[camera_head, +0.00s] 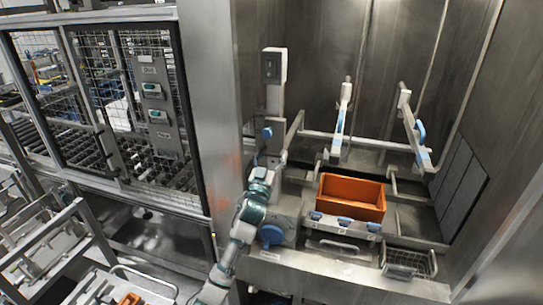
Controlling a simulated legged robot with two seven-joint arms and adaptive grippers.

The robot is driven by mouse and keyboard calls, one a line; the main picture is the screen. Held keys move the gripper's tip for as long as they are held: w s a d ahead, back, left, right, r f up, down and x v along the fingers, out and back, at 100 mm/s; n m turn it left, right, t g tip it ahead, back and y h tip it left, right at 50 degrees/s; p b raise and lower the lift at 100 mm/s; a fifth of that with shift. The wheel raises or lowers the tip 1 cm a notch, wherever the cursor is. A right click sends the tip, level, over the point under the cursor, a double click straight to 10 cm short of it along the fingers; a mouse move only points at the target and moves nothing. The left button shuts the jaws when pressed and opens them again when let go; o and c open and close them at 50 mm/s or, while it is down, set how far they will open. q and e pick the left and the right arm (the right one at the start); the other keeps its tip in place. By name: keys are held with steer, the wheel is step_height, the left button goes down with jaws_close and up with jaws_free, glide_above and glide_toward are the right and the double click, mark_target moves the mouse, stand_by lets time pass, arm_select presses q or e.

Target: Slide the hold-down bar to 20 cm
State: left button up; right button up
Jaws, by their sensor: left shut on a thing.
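The frame that I take for the hold-down bar (372,141) is a pale cross rail with slanted arms, in the steel bay at the right. Its middle arm (344,103) and right arm (409,123) carry blue parts. My left gripper (270,158) is at the left side of the bay, beside a pale upright post (273,97) and the left end of this frame. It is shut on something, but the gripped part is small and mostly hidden. A blue knob (267,133) shows just above it. I cannot read any scale. My right gripper is not in view.
An orange crate (352,197) stands in the bay, behind a ledge with blue clips (345,221). A wire basket (408,262) is at its lower right. A large blue knob (271,234) is near my arm. A mesh-windowed cabinet (120,110) stands at the left.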

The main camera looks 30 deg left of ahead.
arm_select(q)
step_height(320, 180, down, 16)
steer(key=b, duration=0.8)
steer(key=shift+r+b, duration=0.15)
steer(key=shift+b, duration=0.25)
steer(key=o, duration=1.4)
steer(key=shift+d, duration=0.1)
steer(key=shift+o, duration=0.2)
steer(key=shift+r, duration=0.1)
steer(key=v, duration=1.2)
steer(key=shift+w, duration=0.1)
